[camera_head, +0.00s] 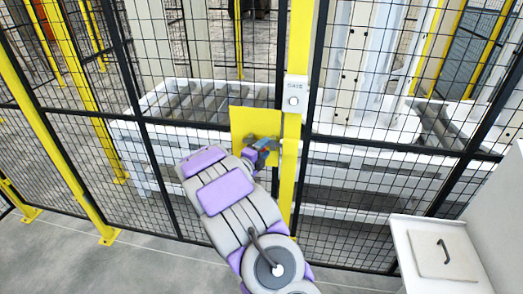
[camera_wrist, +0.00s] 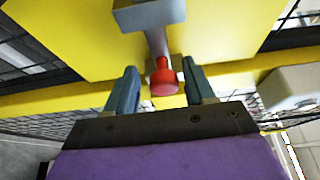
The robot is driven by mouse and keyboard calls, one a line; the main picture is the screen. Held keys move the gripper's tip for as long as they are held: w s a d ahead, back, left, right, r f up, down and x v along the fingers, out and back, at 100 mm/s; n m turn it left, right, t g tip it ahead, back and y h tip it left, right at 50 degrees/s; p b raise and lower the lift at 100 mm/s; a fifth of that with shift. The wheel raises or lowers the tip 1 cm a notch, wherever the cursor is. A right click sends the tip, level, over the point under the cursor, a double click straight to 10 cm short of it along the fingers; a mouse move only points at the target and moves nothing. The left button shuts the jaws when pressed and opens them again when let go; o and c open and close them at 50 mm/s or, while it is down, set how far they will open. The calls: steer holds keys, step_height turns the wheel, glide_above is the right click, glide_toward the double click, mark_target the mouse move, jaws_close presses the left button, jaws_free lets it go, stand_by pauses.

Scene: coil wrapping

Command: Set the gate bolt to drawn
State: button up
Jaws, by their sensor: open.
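The gate bolt is a grey rod (camera_wrist: 156,42) with a red knob (camera_wrist: 164,80) on its end, and it passes by a grey block (camera_wrist: 150,14) on a yellow plate (camera_wrist: 70,30). In the head view the yellow plate (camera_head: 255,118) is on the mesh gate, and my arm and gripper hide most of the bolt. My gripper (camera_wrist: 160,72) is open, with one finger on each side of the red knob. A clear gap shows on the left; the right finger is closer to the knob. In the head view my gripper (camera_head: 262,150) is at the plate's lower part.
A yellow post (camera_head: 300,45) with a small white box (camera_head: 295,95) stands just right of the plate. Black mesh fence panels (camera_head: 380,150) spread to both sides. Roller conveyors (camera_head: 195,102) are behind the mesh. A white cabinet (camera_head: 440,250) stands at the lower right. The floor at left is clear.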

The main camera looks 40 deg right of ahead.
steer(key=shift+w+d+f, duration=0.1)
steer(key=shift+d+f, duration=0.1)
steer(key=shift+d, duration=0.6)
steer(key=a, duration=0.1)
steer(key=a+r, duration=0.1)
steer(key=a, duration=0.1)
steer(key=shift+a, duration=0.15)
steer(key=shift+c, duration=0.8)
steer(key=shift+a, duration=0.35)
steer(key=shift+c, duration=1.5)
steer(key=d, duration=0.2)
steer(key=shift+d+f, duration=0.25)
steer(key=shift+d, duration=0.05)
jaws_close()
steer(key=shift+a, duration=0.2)
steer(key=shift+a+f, duration=0.1)
